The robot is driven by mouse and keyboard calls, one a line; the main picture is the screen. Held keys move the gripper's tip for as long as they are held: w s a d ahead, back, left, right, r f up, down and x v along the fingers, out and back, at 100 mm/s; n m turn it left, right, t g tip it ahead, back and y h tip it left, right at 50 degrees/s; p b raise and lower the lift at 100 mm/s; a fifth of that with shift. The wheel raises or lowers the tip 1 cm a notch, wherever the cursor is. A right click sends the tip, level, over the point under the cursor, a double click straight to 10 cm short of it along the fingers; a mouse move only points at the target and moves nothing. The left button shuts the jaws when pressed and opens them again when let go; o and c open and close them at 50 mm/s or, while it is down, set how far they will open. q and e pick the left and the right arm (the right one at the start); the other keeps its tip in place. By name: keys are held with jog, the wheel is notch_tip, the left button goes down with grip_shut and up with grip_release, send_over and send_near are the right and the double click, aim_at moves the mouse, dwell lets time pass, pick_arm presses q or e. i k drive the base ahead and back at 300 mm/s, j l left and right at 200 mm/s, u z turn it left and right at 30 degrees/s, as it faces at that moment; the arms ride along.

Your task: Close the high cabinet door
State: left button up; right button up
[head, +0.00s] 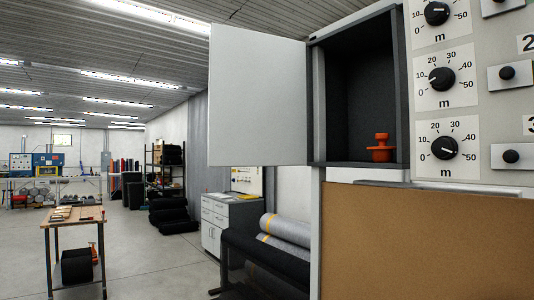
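The high cabinet (402,18) is at the upper right of the head view, with a dark interior. Its light grey door (258,95) is swung wide open to the left, hinged on the left side of the opening. An orange-red knobbed object (381,150) stands on the cabinet floor near the right wall. Neither of my grippers shows in the head view.
A panel with several dials (442,78) adjoins the cabinet on the right. A brown board (430,240) is below it. Grey rolls (286,232) lie on a dark rack under the door. A wooden table (77,215) stands at the left. Open floor (150,262) lies between.

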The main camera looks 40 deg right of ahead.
aim_at(257, 98)
jog(key=i+z, duration=0.25)
jog(key=z, duration=0.2)
jog(key=i+j+z, duration=0.15)
jog(key=i+z, duration=0.15)
jog(key=z, duration=0.15)
jog(key=i+j+z, duration=0.2)
jog(key=z, duration=0.25)
jog(key=i+j+z, duration=0.25)
jog(key=z, duration=0.2)
jog(key=i+j+z, duration=0.1)
jog(key=j+z, duration=0.35)
jog(key=i+j+z, duration=0.2)
jog(key=j+z, duration=0.25)
jog(key=i+j+z, duration=0.1)
jog(key=j+z, duration=1.25)
